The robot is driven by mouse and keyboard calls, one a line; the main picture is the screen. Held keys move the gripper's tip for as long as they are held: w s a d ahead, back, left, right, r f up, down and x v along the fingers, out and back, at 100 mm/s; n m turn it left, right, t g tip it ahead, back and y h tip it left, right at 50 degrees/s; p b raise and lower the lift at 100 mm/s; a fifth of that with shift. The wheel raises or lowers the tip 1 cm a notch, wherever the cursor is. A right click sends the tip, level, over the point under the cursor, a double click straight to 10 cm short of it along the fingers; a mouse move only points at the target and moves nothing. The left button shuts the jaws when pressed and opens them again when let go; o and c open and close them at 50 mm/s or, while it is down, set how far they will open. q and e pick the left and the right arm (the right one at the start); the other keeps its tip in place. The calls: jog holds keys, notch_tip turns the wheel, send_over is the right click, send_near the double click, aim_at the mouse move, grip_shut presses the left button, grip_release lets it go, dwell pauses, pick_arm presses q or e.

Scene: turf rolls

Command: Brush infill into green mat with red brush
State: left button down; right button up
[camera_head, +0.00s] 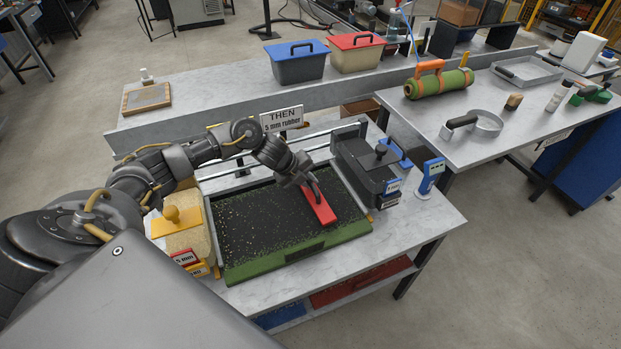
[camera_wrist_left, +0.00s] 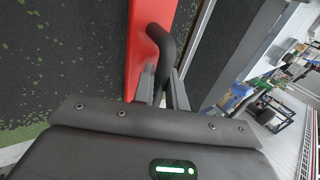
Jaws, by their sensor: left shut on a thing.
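The green mat (camera_head: 244,271) lies on the workbench, its surface mostly covered with dark infill and green specks showing through, with bare green along the near edge. The red brush (camera_head: 319,209) rests on or just over the right part of the mat. My left gripper (camera_head: 311,186) is shut on the brush's black handle. In the left wrist view, the gripper (camera_wrist_left: 162,88) closes around the black handle (camera_wrist_left: 163,50) of the red brush block (camera_wrist_left: 139,50). The brush's bristles are hidden. My right gripper is not in view.
A yellow-handled scoop block (camera_head: 172,222) and labelled bin stand left of the mat. A dark box (camera_head: 365,165) and blue gauge (camera_head: 430,177) stand on the right. A sign (camera_head: 282,119) stands behind. A green roll (camera_head: 438,84) lies on the right bench.

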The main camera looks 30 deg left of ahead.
pick_arm(q)
jog(key=shift+w, duration=0.15)
jog(key=w+d+b, duration=0.1)
jog(key=w+d, duration=0.2)
jog(key=w, duration=0.2)
jog(key=shift+d, duration=0.3)
jog(key=shift+r, duration=0.15)
notch_tip(320, 180, up, 7)
jog(key=p, duration=0.5)
jog(key=shift+p, duration=0.35)
dwell(0.4)
